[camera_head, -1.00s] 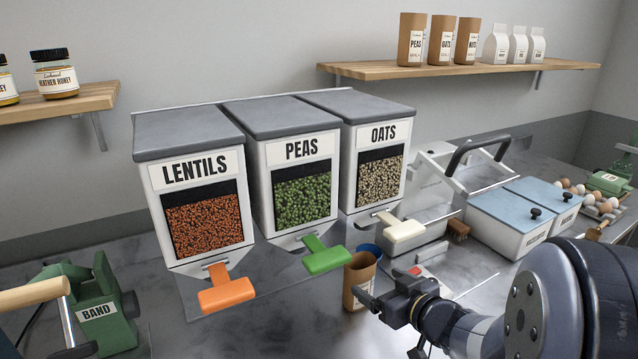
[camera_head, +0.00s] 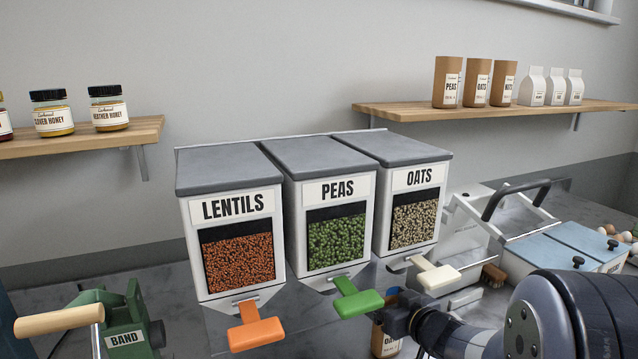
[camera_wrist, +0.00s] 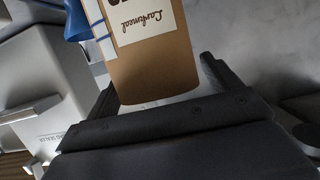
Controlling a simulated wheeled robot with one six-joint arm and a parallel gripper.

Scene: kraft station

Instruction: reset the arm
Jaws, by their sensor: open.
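My gripper (camera_head: 392,320) is at the lower right of centre in the head view, in front of the oats dispenser. A brown kraft tube (camera_head: 388,346) with a white label stands by it, partly hidden behind it. In the wrist view the tube (camera_wrist: 155,70) shows between the two dark fingers of my gripper (camera_wrist: 160,82), which are spread apart. I cannot tell whether either finger touches the tube. A blue item (camera_wrist: 77,20) shows beside the tube.
Lentils (camera_head: 238,262), peas (camera_head: 337,240) and oats (camera_head: 415,220) dispensers stand behind, with handles jutting forward. A green band device (camera_head: 125,320) is at left. Blue-lidded boxes (camera_head: 560,245) stand at right. Shelves hold honey jars (camera_head: 108,110) and brown packs (camera_head: 448,82).

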